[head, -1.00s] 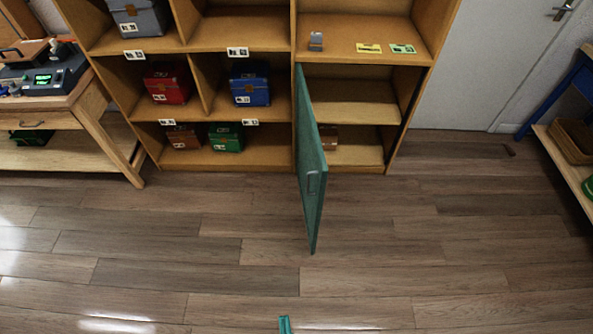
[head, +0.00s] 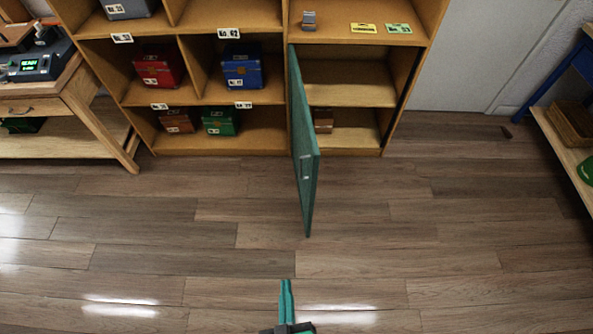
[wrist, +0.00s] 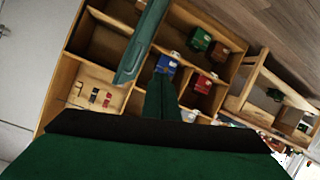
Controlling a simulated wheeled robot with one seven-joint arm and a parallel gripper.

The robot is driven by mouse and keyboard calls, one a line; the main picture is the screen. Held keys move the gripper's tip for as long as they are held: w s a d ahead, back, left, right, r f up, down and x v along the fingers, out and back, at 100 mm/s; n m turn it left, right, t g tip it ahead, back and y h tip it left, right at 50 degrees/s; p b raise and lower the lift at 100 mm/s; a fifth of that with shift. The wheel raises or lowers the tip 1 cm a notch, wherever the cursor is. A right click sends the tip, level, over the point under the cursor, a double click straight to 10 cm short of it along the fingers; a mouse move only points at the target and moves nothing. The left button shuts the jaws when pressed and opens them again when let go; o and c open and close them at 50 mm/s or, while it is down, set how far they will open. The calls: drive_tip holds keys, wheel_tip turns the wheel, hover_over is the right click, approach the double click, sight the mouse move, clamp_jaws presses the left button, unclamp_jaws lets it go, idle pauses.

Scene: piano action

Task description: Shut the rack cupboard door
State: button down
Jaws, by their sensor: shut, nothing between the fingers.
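The rack cupboard door (head: 304,150) is a teal panel with a small grey handle (head: 306,168). It stands wide open, hinged at the left side of the cupboard (head: 350,96) and swung out towards me over the floor. In the wrist view the door (wrist: 142,42) runs slanting at the upper middle. My gripper (head: 286,284) is at the bottom middle of the head view, shut and empty, apart from the door and nearer to me. In the wrist view my gripper's fingers (wrist: 160,98) point towards the rack.
The wooden rack (head: 222,146) holds red, blue, green and brown boxes left of the door. A brown box (head: 322,120) sits inside the cupboard. A workbench (head: 62,110) stands at left, a blue-framed shelf (head: 566,126) at right. The floor (head: 420,240) between is clear.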

drive_tip(key=w+a+f+n+h, duration=0.2)
drive_tip(key=w+f+n, duration=0.4)
drive_tip(key=w+f, duration=0.5)
drive_tip(key=w+a+r+n+t+h, duration=0.2)
drive_tip(key=w+r, duration=0.3)
drive_tip(key=w, duration=0.4)
drive_tip(key=w+a+r+n+t+h, duration=0.15)
drive_tip(key=w+r, duration=0.25)
drive_tip(key=w, duration=0.6)
drive_tip(key=w+d, duration=0.6)
drive_tip(key=w, duration=0.2)
drive_tip(key=shift+w+d+n, duration=0.3)
drive_tip(key=shift+w+n, duration=0.05)
drive_tip(key=shift+h, duration=0.25)
